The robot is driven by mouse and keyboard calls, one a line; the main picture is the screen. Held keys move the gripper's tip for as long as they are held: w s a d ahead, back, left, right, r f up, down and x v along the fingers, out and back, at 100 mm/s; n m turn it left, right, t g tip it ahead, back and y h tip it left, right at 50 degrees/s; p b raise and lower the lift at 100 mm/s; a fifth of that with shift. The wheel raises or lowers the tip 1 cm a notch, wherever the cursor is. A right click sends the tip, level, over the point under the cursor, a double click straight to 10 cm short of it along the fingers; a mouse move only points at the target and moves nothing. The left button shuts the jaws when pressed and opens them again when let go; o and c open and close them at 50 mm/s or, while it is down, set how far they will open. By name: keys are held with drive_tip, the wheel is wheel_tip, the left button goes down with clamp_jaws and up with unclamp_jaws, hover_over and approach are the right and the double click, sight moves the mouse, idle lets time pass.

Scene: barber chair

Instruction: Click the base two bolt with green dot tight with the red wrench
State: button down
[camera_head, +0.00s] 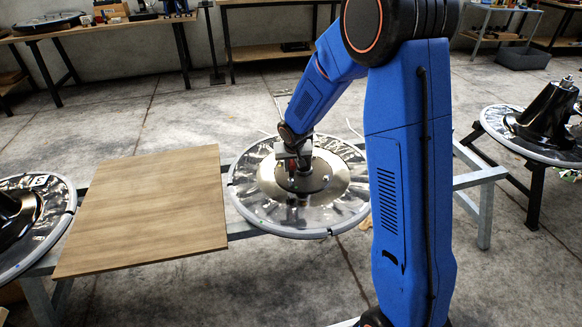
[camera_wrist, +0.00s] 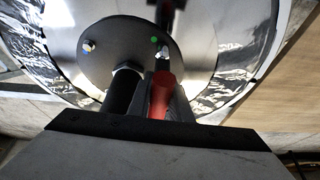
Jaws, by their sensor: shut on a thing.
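The round chair base (camera_head: 242,201) lies flat on a metal frame, with a grey centre plate (camera_wrist: 122,42) in the wrist view. A green dot (camera_wrist: 154,40) marks the plate, and a small bolt (camera_wrist: 163,50) shows beside it. My gripper (camera_head: 291,163) is low over the middle of the base and shut on the red wrench (camera_wrist: 160,92). The wrench's red part points up the wrist picture toward the green-dot bolt. Its working end is in shadow, so I cannot tell whether it touches the bolt. A second bolt (camera_wrist: 89,45) sits at the plate's left.
A wooden board (camera_head: 150,210) lies left of the base. Other chair bases stand at the far left (camera_head: 50,225) and far right (camera_head: 560,150). A dark cylinder with a pale top (camera_wrist: 122,88) stands left of the wrench. Workbenches line the back.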

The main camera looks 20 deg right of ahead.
drive_tip(key=shift+m+h, duration=0.4)
drive_tip(key=shift+m, duration=0.6)
drive_tip(key=shift+m+g+h, duration=0.5)
drive_tip(key=shift+m+h, duration=0.3)
drive_tip(key=shift+m, duration=1.5)
drive_tip(key=shift+r+n+t+y, duration=0.1)
drive_tip(key=shift+n+t+y, duration=0.3)
drive_tip(key=shift+n, duration=1.3)
drive_tip(key=shift+r, duration=2.45)
